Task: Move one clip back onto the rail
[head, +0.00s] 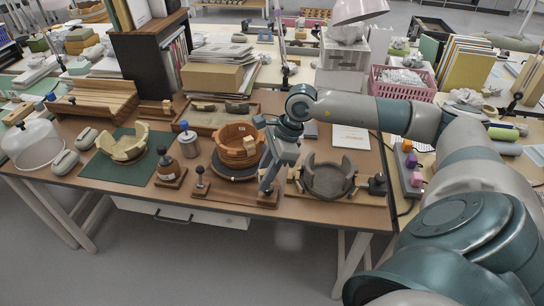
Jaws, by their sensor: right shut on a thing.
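My right gripper (267,190) reaches down from the right arm, near the front edge of the wooden workbench (225,200). It is just right of and in front of the banded terracotta pot (232,146), which stands on a dark round turntable (228,172). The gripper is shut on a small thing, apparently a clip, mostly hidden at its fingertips. My left gripper is not in view.
A dark curved vessel part (328,178) lies in a holder right of the gripper. A cream bowl (123,146) rests on a green mat (99,168). A pink basket (401,91) stands behind.

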